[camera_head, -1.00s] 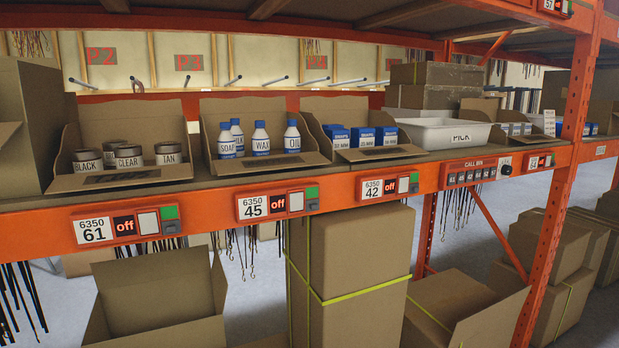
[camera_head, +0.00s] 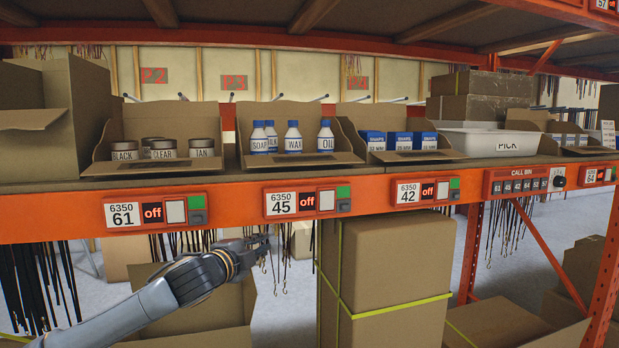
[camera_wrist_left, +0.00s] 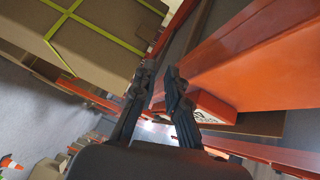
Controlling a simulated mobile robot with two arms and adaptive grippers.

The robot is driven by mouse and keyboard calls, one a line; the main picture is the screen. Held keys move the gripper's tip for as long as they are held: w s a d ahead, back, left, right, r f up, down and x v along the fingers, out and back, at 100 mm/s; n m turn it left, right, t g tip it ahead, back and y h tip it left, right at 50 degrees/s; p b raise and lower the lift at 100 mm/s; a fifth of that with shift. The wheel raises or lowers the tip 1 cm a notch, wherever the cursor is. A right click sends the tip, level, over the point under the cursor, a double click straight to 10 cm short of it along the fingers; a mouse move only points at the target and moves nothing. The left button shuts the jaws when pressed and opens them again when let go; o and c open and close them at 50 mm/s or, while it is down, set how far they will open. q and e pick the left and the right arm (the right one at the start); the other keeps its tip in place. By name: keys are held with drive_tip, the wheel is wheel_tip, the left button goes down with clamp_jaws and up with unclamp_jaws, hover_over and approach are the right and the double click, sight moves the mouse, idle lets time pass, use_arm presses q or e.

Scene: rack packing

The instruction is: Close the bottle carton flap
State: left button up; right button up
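The bottle carton (camera_head: 250,133) stands on the shelf, a brown open-topped box with a high back. It holds several white bottles with blue caps, among them SOAP, WAX (camera_head: 293,141) and OIL (camera_head: 326,139). Its front flap (camera_head: 300,161) is folded outward along the shelf edge. My left gripper (camera_head: 262,243) is in front of and below the orange beam, under the 45 label, apart from the carton. In the left wrist view the fingers of my left gripper (camera_wrist_left: 158,77) stand apart with nothing between them. The carton cannot be made out there. My right gripper is out of view.
The orange beam (camera_head: 370,197) with label units runs between my gripper and the carton. A can carton (camera_head: 205,129) is on the left, a blue-box carton (camera_head: 352,135) on the right. A tall strapped box (camera_head: 390,265) stands below, right of my gripper. Hooks hang behind.

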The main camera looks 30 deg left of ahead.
sight(304, 159)
use_arm(q)
drive_tip(key=s+d+r+m+t+h, duration=0.1)
drive_tip(key=s+d+r+m, duration=0.25)
drive_tip(key=r, duration=0.45)
drive_tip(key=s+d+r+m+t+h, duration=0.15)
drive_tip(key=d+r, duration=0.25)
drive_tip(key=r, duration=0.4)
drive_tip(key=shift+y, duration=0.35)
drive_tip(key=shift+w+a+r+p, duration=0.15)
drive_tip(key=shift+w+r+p, duration=0.1)
drive_tip(key=shift+w+p, duration=1.85)
drive_tip(key=shift+w+a+r+p, duration=0.25)
drive_tip(key=shift+w+p, duration=1.55)
drive_tip(key=shift+w, duration=0.65)
drive_tip(key=shift+w+a+r+p, duration=0.1)
drive_tip(key=shift+w+r+p, duration=0.15)
drive_tip(key=shift+w+p, duration=1.85)
drive_tip(key=shift+w, duration=0.15)
clamp_jaws()
